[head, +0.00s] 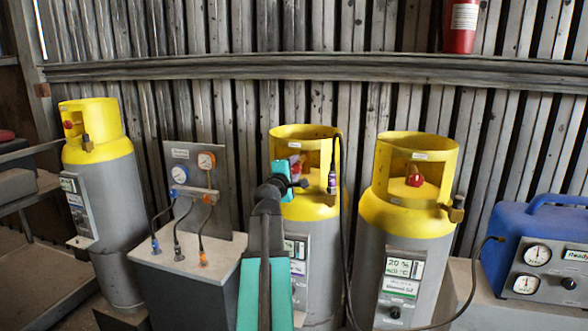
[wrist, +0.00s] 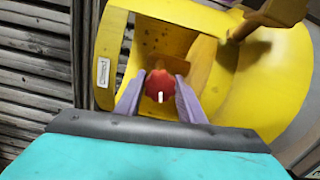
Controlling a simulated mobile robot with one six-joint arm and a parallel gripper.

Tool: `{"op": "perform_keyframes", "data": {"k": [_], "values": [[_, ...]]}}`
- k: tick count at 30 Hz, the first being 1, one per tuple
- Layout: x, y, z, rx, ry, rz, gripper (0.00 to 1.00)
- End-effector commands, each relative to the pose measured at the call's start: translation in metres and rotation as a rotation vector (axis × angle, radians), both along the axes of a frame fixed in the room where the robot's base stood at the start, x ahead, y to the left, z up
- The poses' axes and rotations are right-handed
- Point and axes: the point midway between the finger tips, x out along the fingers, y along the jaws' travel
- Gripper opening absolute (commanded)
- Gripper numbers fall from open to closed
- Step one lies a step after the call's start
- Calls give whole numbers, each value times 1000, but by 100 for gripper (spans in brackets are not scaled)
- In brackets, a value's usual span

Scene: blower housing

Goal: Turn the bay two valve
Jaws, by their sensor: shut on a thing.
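A grey cylinder with a yellow top and collar (head: 305,131) stands in the middle of the head view, and its yellow collar fills much of the wrist view (wrist: 232,18). Inside the collar is a red valve knob (wrist: 159,86) with a small white mark. My gripper (head: 298,172) reaches into the collar opening. In the wrist view my two fingers (wrist: 158,92) are on either side of the knob and shut on it. In the head view my arm and gripper hide most of the knob. I see no bay number that I can read.
Yellow-topped cylinders stand at right (head: 412,220) and far left (head: 104,190). A gauge panel (head: 197,180) with hoses stands left of my arm. A black hose (head: 345,250) hangs right of the middle cylinder. A blue machine (head: 535,245) sits at far right. A slatted wall is behind.

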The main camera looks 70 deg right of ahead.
Motion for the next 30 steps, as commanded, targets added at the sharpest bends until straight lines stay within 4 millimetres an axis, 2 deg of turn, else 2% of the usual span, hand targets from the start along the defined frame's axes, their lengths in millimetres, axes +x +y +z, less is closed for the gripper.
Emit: {"op": "perform_keyframes", "data": {"k": [1,2,4,5,20,30], "values": [[0,-1,5,-9,1,2,13],[0,-1,5,-8,1,2,41],[0,-1,5,-7,1,2,52],[0,-1,4,-6,0,2,54],[0,6,1,-3,-1,1,54],[-2,37,-1,-3,-2,2,54]]}}
